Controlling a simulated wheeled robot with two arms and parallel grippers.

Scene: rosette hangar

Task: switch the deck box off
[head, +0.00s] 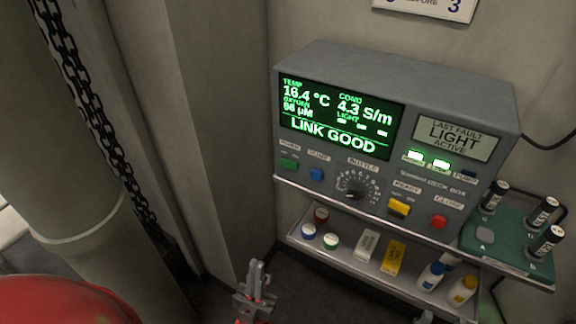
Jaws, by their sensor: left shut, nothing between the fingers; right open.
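The grey deck box (400,70) stands on a shelf against the wall. Its screen (340,118) is lit with green readings and "LINK GOOD". Two indicator lamps glow; a third is dark. My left gripper (257,270) is shut and empty, below and left of the box. Only a tip of my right gripper (425,317) shows at the bottom edge.
A green rack (480,238) with black-capped cylinders stands right of the box. A chain (95,115) hangs left. A red rounded surface (60,300) fills the lower left corner.

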